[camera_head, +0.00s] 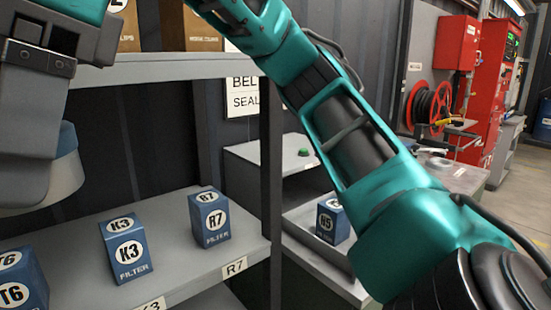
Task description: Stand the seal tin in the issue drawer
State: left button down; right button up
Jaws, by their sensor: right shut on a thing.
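My right gripper (32,150) is at the far left, close to the camera, its grey fingers pointing down. It appears shut on a rounded grey thing with a blue band, likely the seal tin (45,188); the left frame edge cuts it off, and no label shows. An open grey drawer (312,258), apparently the issue drawer, sticks out of a grey cabinet at the centre right, well to the right of the gripper. A blue filter box (331,221) stands in it. My teal right arm hides the drawer's right part. My left gripper is out of view.
A shelf (185,250) at the left holds blue filter boxes, including K3 (124,248) and R7 (210,216). A dark post (271,170) stands between shelf and drawer. An upper shelf (160,68) carries brown boxes. A green button (303,152) is on the cabinet top.

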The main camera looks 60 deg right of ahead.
jog(key=w+d+f+n+g+h, duration=0.1)
jog(key=w+d+f+n, duration=0.1)
jog(key=f+n, duration=0.4)
jog(key=w+d+f+n+g+h, duration=0.2)
jog(key=w+f+n, duration=0.3)
jog(key=f, duration=1.1)
jog(key=w+d+f+n+g+h, duration=0.1)
jog(key=w+d+f+n, duration=0.2)
jog(key=f+n, duration=0.6)
notch_tip(320, 180, down, 3)
jog(key=shift+w+r+g, duration=0.1)
jog(key=shift+w+g, duration=0.25)
jog(key=shift+g, duration=0.05)
